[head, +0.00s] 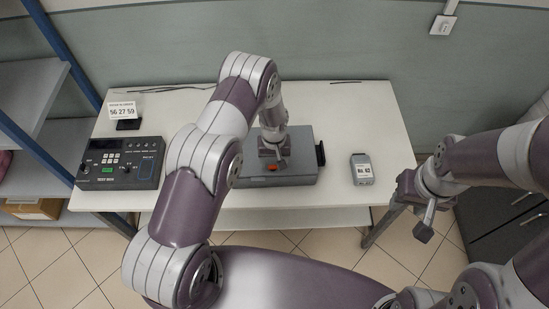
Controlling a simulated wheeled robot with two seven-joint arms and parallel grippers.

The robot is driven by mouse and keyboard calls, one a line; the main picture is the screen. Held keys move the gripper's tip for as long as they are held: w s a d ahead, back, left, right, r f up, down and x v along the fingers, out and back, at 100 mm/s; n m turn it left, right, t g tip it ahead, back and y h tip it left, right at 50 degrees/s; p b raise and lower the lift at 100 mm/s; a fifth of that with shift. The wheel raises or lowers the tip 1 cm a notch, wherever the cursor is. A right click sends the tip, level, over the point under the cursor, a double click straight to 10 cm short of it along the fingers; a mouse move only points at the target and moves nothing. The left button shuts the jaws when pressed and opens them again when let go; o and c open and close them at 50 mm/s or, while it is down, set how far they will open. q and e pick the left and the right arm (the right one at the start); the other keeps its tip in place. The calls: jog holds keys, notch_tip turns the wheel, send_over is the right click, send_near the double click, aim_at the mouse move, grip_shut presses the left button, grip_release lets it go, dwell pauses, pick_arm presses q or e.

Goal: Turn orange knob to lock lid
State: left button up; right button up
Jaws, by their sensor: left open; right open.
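The lid (300,151) of this grey case lies flat and looks closed. My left gripper (276,160) is over the case, pointing down, right at the knob and hiding part of it. It is open; I cannot tell whether its fingers touch the knob. My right gripper (424,225) is open and empty, off the table's right front corner, away from the case.
A black test box (120,163) stands on the white table (355,110) at the left, with a small display sign (123,110) behind it. A grey labelled device (361,169) lies right of the case. Free table surface surrounds them. Blue-posted shelves (40,155) stand at the left.

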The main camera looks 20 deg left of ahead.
pick_arm(q)
jog(key=shift+w+f, duration=0.15)
jog(key=shift+f, duration=0.4)
jog(key=shift+a+f, duration=0.15)
jog(key=shift+f, duration=0.05)
jog(key=shift+s+a, duration=0.1)
jog(key=shift+s, duration=0.35)
jog(key=shift+w, duration=0.15)
jog(key=shift+c, duration=1.2)
jog(key=shift+w+f, duration=0.1)
jog(key=shift+f, duration=0.05)
jog(key=c, duration=0.8)
pick_arm(e)
jog(key=shift+s+a+r, duration=0.2)
jog(key=shift+s+r, duration=0.05)
jog(key=shift+r, duration=0.1)
